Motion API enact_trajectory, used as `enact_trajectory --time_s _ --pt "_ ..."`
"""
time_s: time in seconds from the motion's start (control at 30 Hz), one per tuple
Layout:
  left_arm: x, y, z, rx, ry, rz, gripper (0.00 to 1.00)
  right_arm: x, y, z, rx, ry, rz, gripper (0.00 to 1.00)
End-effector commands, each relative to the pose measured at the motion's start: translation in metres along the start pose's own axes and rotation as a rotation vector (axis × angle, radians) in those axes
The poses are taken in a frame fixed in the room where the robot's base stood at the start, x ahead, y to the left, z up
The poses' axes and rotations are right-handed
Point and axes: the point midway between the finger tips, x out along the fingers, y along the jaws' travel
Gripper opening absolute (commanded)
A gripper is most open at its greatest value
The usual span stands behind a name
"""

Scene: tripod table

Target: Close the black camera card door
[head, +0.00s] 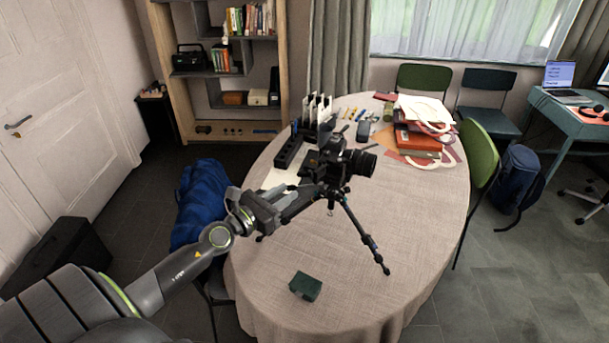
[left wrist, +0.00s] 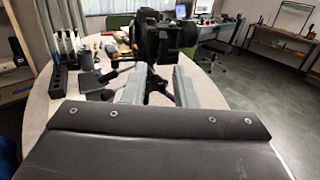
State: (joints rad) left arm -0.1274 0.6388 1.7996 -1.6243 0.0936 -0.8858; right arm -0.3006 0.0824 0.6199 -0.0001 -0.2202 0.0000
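The black camera (head: 338,160) stands on a black tripod (head: 368,240) on the round table. Its lens points right in the head view. In the left wrist view the camera (left wrist: 164,38) is ahead and just above the fingertips. The card door is too small and dark to make out, so I cannot tell its angle. My left gripper (head: 302,200) is on the left of the camera, near the tripod top. In the wrist view its two grey fingers (left wrist: 159,75) are apart, with part of the tripod seen through the gap. Contact with the camera cannot be told. My right gripper is not in view.
The cloth-covered table (head: 400,210) is bare at front and right. A small dark green box (head: 305,286) lies near its front. A black power strip (head: 289,150) and upright white cards are behind the camera. Books (head: 418,140) are at the back right. A blue-covered chair (head: 203,195) is at left.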

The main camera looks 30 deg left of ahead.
Motion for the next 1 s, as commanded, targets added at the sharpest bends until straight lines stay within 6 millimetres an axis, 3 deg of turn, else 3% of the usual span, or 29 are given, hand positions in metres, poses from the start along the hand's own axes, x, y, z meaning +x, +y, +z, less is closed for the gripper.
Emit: enact_trajectory --time_s 0.2,0.4,0.87,1.0 --pt "0.042 0.000 0.001 -0.003 -0.002 0.000 0.25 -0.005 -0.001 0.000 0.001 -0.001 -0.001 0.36" --pt "0.067 0.000 0.000 -0.002 0.000 0.000 0.25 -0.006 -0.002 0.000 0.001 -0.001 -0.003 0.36" --pt "0.077 0.000 -0.001 -0.001 0.001 0.000 0.25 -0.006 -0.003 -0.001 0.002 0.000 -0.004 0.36" --pt "0.077 0.000 -0.001 -0.001 0.001 0.000 0.07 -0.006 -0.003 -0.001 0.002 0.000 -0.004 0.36"
